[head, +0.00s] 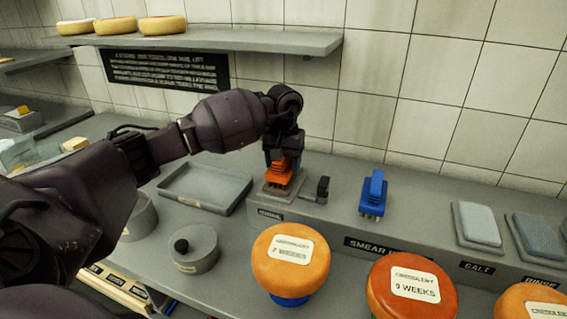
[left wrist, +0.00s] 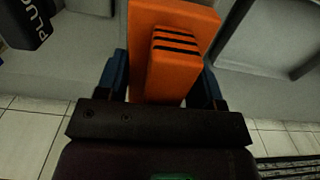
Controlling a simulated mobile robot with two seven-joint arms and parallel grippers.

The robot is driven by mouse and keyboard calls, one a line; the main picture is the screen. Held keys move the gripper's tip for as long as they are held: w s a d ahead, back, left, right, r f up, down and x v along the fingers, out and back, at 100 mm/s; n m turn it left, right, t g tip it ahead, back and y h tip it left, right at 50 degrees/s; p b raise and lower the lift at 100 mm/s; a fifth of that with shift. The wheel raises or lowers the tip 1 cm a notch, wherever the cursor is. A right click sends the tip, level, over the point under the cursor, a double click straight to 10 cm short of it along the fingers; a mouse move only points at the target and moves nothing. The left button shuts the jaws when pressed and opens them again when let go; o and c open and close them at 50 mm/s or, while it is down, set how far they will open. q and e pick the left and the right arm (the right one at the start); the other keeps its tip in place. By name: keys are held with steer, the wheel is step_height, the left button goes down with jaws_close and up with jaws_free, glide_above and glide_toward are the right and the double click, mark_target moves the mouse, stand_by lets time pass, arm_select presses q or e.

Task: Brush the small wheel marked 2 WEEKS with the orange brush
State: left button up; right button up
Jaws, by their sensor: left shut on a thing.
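My left gripper (head: 282,157) is shut on the orange brush (head: 280,176), at its grey holder on the raised ledge. In the left wrist view the brush (left wrist: 175,55) fills the middle between the blue fingers. I cannot tell whether the brush still touches the holder. A small orange wheel with a white label reading 2 WEEKS (head: 290,262) sits on a blue stand in front, below and right of the gripper. My right gripper is not in view.
A redder wheel labelled 9 WEEKS (head: 411,290) stands to the right of the 2 WEEKS wheel. A blue brush (head: 373,192) and grey pads (head: 477,224) lie along the ledge. A lidded grey pot (head: 194,252) and a tray (head: 204,187) are at the left.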

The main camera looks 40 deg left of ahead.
arm_select(q)
steer(key=shift+f, duration=0.15)
steer(key=shift+f, duration=0.1)
stand_by(0.7)
steer(key=shift+r, duration=1.55)
steer(key=shift+r+p, duration=0.85)
steer(key=shift+r, duration=1.3)
